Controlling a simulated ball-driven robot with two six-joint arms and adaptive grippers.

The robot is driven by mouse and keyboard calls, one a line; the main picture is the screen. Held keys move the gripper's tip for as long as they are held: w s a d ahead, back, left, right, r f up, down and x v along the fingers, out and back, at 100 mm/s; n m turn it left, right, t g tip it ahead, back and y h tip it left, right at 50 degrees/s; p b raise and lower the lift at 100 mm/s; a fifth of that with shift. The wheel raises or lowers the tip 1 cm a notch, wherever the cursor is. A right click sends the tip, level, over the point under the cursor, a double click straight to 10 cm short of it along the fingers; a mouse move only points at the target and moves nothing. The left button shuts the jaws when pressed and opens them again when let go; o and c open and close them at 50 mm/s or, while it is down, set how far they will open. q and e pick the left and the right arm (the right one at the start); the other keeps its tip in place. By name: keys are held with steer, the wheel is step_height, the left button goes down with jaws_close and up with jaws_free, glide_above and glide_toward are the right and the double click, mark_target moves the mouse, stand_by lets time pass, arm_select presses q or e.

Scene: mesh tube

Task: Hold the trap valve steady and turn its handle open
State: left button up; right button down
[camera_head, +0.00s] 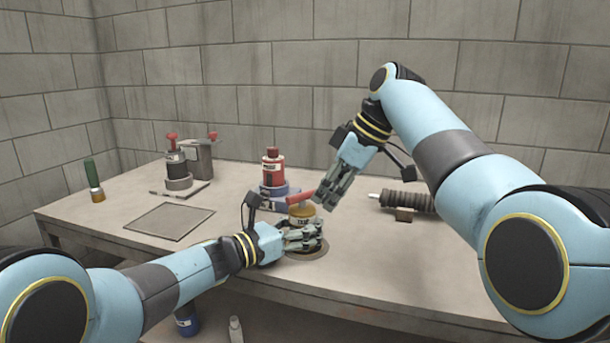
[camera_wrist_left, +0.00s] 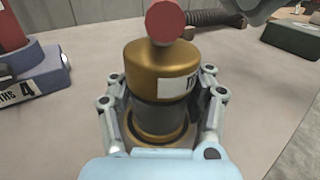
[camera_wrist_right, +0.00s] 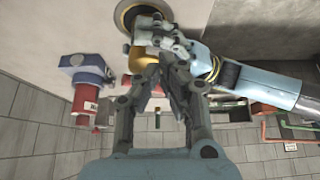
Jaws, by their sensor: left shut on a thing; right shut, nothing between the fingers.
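The trap valve (camera_head: 302,212) is a brass-coloured body with a white label and a dark band, standing upright near the table's front edge. Its red handle (camera_head: 299,197) sticks out to the left at its top; the handle's round red end shows in the left wrist view (camera_wrist_left: 165,21). My left gripper (camera_head: 305,238) is shut around the valve's lower body, with fingers on both sides in the left wrist view (camera_wrist_left: 160,112). My right gripper (camera_head: 325,203) is shut and empty, pointing down just right of the handle. Its fingers partly hide the brass valve (camera_wrist_right: 143,57) in the right wrist view.
A red bottle (camera_head: 272,170) on a blue numbered base stands behind the valve. A dark ribbed coil (camera_head: 408,200) lies to the right. A dark red-topped valve (camera_head: 177,165), a grey block (camera_head: 200,160) and a green-handled item (camera_head: 94,180) stand left. A flat plate (camera_head: 170,221) lies front left.

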steer(key=shift+w+a+f, duration=0.1)
steer(key=shift+w+a, duration=0.35)
stand_by(1.1)
steer(key=shift+w+d, duration=0.2)
steer(key=shift+w, duration=0.05)
stand_by(0.4)
steer(key=shift+w+d, duration=0.2)
steer(key=shift+w, duration=0.25)
steer(key=shift+w+d, duration=0.1)
steer(key=shift+w, duration=0.4)
steer(key=shift+w, duration=0.3)
step_height(320, 180, up, 6)
steer(key=shift+d, duration=0.35)
stand_by(0.6)
